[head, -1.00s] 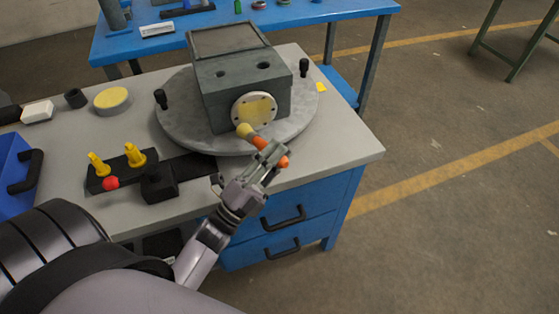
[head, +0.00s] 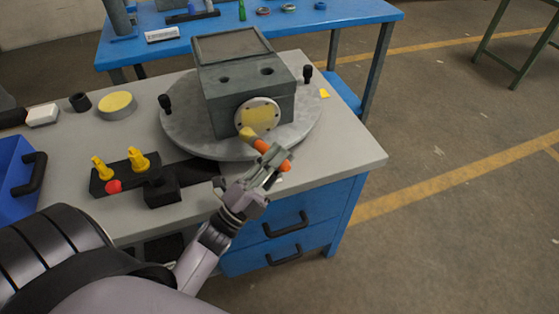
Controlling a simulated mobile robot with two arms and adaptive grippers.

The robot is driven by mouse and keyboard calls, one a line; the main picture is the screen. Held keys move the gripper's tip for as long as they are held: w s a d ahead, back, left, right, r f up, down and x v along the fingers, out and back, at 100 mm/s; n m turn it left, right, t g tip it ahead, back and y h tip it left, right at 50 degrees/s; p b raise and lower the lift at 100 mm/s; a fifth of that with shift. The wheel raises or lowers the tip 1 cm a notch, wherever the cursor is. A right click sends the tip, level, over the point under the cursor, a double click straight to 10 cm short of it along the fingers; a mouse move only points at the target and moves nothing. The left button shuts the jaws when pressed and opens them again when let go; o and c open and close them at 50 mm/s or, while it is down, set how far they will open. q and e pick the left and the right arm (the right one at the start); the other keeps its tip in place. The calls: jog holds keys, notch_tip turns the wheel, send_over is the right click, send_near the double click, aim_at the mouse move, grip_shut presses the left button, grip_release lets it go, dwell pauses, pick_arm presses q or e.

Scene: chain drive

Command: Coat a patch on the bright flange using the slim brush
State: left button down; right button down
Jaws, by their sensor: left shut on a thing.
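The bright flange (head: 273,113) is a pale round plate with small holes around its rim, on the front of a grey housing (head: 221,108). Yellow covers much of its face. My left gripper (head: 272,159) is shut on the slim brush (head: 258,144), which has an orange handle and a yellow tip. The brush points up and left, with its tip at the flange's lower left edge. I cannot tell whether the tip touches the flange. My right gripper is not in view.
The housing stands on a round grey turntable (head: 182,128) with black knobs. A yellow-topped round tin (head: 117,105), a black holder (head: 112,185) with yellow-handled tools and a red ball (head: 113,186), and a blue bin (head: 12,190) are at left. The bench's right front corner is clear.

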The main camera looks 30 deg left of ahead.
pick_arm(q)
jog(key=shift+w+a, duration=0.25)
jog(key=shift+w+d, duration=0.1)
jog(key=shift+w+d+b, duration=0.5)
jog(key=shift+w+d, duration=2.05)
jog(key=shift+w, duration=0.4)
jog(key=shift+s+a+p, duration=0.3)
jog(key=shift+s+a, duration=1.05)
jog(key=shift+s, duration=0.2)
jog(key=shift+s+a+p, duration=0.25)
jog(key=shift+s+a, duration=1.05)
jog(key=shift+s, duration=0.25)
jog(key=s+d, duration=0.4)
jog(key=shift+d+p, duration=0.35)
jog(key=shift+p, duration=0.05)
